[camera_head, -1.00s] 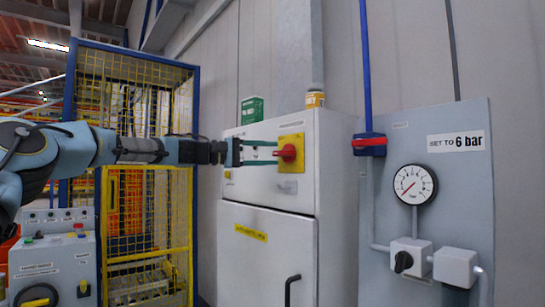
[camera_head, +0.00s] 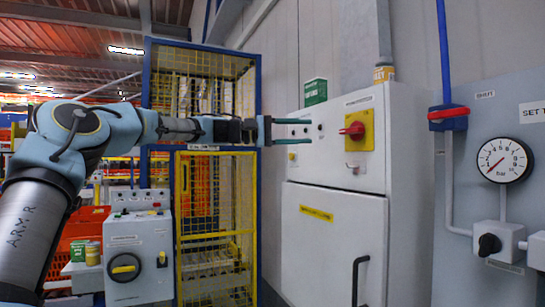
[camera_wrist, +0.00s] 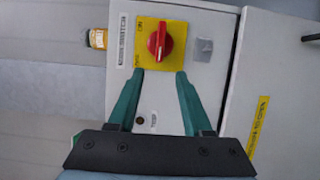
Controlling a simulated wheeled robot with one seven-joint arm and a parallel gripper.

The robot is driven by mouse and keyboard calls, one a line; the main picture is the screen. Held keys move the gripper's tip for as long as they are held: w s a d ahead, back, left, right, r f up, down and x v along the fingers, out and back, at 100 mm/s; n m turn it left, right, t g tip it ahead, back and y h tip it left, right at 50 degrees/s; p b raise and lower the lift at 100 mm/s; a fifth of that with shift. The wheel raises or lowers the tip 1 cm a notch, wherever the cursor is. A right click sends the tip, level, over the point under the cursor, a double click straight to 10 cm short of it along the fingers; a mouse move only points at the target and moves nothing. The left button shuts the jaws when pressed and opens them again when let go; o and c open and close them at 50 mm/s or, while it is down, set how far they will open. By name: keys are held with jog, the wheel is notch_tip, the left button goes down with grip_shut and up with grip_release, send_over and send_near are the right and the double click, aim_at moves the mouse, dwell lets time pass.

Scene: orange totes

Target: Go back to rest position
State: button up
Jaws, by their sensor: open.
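My gripper (camera_head: 308,131) is open and empty, with its two green fingers apart in front of the upper door of a white cabinet (camera_head: 336,240). In the head view it is left of the red rotary switch (camera_head: 354,130) on its yellow plate (camera_head: 367,136). In the wrist view my gripper (camera_wrist: 158,85) points at the red switch (camera_wrist: 159,40), which lies just beyond the fingertips with a visible gap. My blue-grey arm reaches in from the left.
A yellow mesh cage (camera_head: 217,190) with blue posts stands behind my arm. A grey control box (camera_head: 138,255) is at lower left. A pressure gauge (camera_head: 504,160) and a blue pipe (camera_head: 445,60) are on the right wall panel. A green box (camera_head: 315,91) stands on the cabinet.

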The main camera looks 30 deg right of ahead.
jog(key=shift+f, duration=0.1)
jog(key=a+f+n+t+y, duration=0.1)
jog(key=a+f+t+y, duration=0.25)
jog(key=f, duration=0.85)
jog(key=a+f+n+t+y, duration=0.1)
jog(key=a+f+t+y, duration=0.2)
jog(key=f, duration=1)
jog(key=a+f+t+y+p, duration=0.1)
jog(key=a+f+y, duration=0.1)
jog(key=a+f, duration=0.45)
jog(key=a+f+t+y, duration=0.1)
jog(key=a+f+y, duration=0.2)
jog(key=a, duration=0.6)
jog(key=s+a+f+y, duration=0.1)
jog(key=s+a+f, duration=0.1)
jog(key=a, duration=0.7)
jog(key=s+a+f+n+y, duration=0.1)
jog(key=s+a, duration=0.3)
jog(key=a, duration=0.5)
jog(key=s+a+f+y, duration=0.2)
jog(key=s+a+f, duration=0.1)
jog(key=a, duration=0.6)
jog(key=shift+s+a+f+n+t+p, duration=0.25)
jog(key=shift+s+f+n+t+p, duration=0.15)
jog(key=shift+f+t+p, duration=0.1)
